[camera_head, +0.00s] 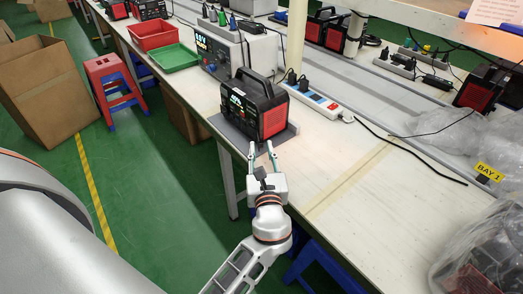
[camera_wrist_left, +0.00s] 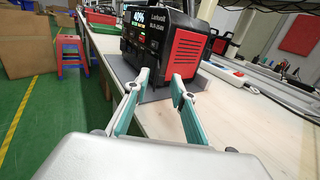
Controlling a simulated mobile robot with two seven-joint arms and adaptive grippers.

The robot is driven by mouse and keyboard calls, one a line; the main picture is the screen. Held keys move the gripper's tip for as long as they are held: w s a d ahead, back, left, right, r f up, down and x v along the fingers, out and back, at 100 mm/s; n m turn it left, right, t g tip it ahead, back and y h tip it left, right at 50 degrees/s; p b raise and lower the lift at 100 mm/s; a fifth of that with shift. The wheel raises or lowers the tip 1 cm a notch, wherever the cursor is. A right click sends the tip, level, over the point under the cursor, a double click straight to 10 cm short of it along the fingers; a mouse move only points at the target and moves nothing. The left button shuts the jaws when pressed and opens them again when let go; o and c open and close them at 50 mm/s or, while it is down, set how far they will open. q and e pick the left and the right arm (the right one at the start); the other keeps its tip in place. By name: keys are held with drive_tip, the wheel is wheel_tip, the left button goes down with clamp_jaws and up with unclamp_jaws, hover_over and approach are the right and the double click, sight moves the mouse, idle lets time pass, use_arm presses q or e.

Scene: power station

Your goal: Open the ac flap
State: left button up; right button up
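A black and red portable power station (camera_head: 254,104) with a lit screen stands on a dark grey mat (camera_head: 222,127) near the table's front edge. It also shows in the left wrist view (camera_wrist_left: 158,42), where its screen faces left and its red side panel (camera_wrist_left: 187,53) faces me. I cannot make out an ac flap at this size. My left gripper (camera_head: 263,145) is open and empty, just in front of the power station's near side. Its two teal-padded fingers (camera_wrist_left: 158,85) stand apart in the left wrist view. My right gripper is not in view.
A white power strip (camera_head: 318,100) lies right of the power station, its black cable running across the table (camera_head: 345,160). Behind stand a grey instrument (camera_head: 222,52), a green tray (camera_head: 174,57) and a red bin (camera_head: 153,35). Plastic-wrapped goods (camera_head: 480,225) fill the right. The table's near middle is bare.

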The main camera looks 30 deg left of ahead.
use_arm(q)
drive_tip(key=v, duration=0.8)
drive_tip(key=shift+d, duration=0.15)
drive_tip(key=shift+s, duration=0.1)
drive_tip(key=x, duration=0.8)
drive_tip(key=shift+a+h, duration=0.2)
drive_tip(key=shift+h, duration=0.1)
drive_tip(key=shift+m, duration=0.3)
